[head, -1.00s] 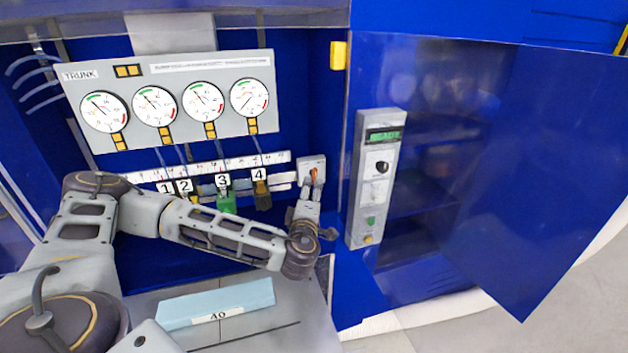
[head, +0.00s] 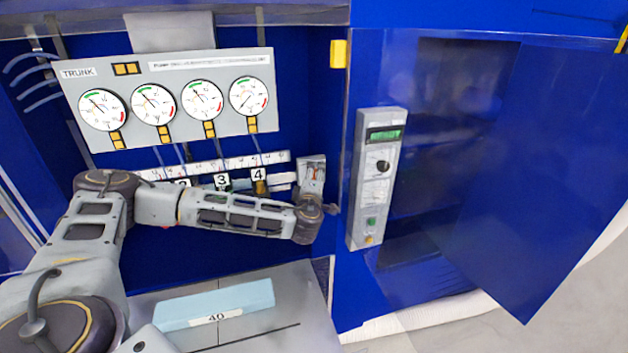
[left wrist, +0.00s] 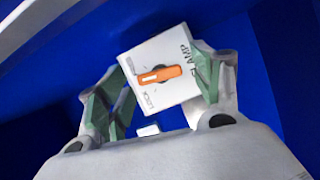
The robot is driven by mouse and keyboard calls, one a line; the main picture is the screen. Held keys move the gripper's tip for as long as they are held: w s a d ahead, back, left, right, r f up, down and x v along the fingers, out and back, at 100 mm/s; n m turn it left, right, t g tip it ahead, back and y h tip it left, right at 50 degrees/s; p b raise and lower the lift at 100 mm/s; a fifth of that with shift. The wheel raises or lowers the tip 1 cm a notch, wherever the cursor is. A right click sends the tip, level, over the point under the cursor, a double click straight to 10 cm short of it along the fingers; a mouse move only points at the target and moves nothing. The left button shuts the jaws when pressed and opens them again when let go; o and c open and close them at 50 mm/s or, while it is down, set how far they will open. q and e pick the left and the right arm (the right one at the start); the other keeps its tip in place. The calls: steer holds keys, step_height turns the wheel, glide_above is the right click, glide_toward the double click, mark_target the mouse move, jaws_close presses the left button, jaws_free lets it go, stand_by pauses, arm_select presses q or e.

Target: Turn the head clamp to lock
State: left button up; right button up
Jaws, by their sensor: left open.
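The head clamp (head: 315,160) is a small pale plate on the cabinet's back wall, right of the numbered tags. In the head view my left gripper (head: 311,184) is in front of it and hides most of its lever. In the left wrist view the clamp plate (left wrist: 152,52) carries the words CLAMP and LOCK. Its orange lever (left wrist: 170,73) has a white mark at its left end and lies almost level in the picture. My left gripper (left wrist: 163,92) is open, with one green-padded finger on each side of the lever. I cannot tell whether either finger touches. My right gripper is out of view.
A gauge panel (head: 84,72) marked TRUNK hangs above. A grey control box (head: 368,218) with a green display stands right of the clamp, beside the open blue door (head: 545,190). A light blue foam block (head: 245,298) lies on the grey plate below.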

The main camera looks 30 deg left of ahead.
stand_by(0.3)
arm_select(q)
steer(key=c, duration=1)
